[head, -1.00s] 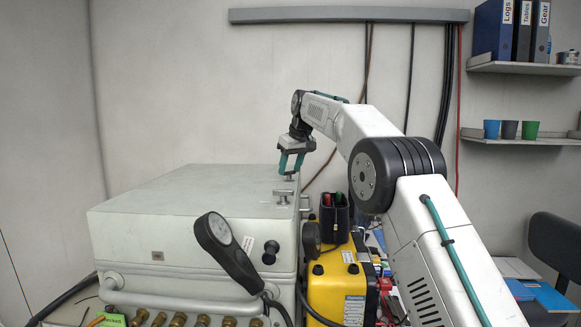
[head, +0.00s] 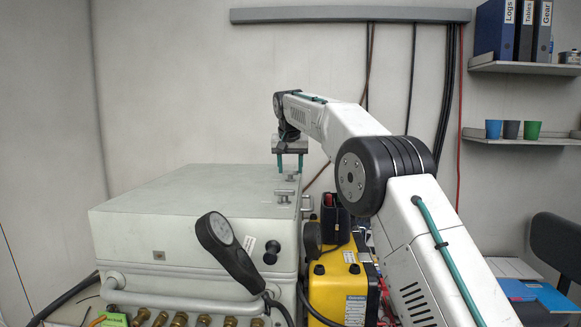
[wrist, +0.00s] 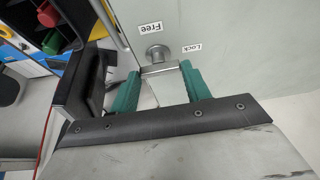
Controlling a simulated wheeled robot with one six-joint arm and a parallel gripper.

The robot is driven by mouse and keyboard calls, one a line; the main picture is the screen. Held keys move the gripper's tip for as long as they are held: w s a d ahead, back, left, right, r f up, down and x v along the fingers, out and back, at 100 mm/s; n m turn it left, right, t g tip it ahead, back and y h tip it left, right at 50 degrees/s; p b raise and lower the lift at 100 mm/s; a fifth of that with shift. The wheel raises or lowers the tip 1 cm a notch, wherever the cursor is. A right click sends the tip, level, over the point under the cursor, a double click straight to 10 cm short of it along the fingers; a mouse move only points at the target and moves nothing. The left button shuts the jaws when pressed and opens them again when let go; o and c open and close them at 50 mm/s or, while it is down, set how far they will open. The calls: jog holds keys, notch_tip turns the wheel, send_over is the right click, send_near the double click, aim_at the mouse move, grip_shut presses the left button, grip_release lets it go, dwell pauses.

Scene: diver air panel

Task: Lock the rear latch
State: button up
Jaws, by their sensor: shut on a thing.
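The rear latch (head: 290,177) is a small metal latch on top of the pale grey case (head: 180,190), near its right rear corner. In the wrist view the latch has a round metal pivot (wrist: 157,52) and a flat bar that runs from it back between my fingers. A "Free" label (wrist: 150,27) and a "Lock" label (wrist: 192,47) sit beside the pivot. My gripper (head: 290,166), with green fingers, points down at the latch and is shut on its bar. In the wrist view my gripper (wrist: 159,70) has one finger on each side of the bar.
A similar latch (head: 283,196) stands nearer on the case top. A black-framed gauge (head: 222,229) rises in front of the case. A yellow unit (head: 335,285) and a black holder (head: 335,218) stand close on the right. The case top to the left is clear.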

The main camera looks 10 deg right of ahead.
jog(key=shift+r+m, duration=0.1)
jog(key=shift+m, duration=0.2)
jog(key=o, duration=1)
jog(key=v, duration=0.7)
jog(key=shift+r, duration=0.3)
jog(key=shift+s+a, duration=0.15)
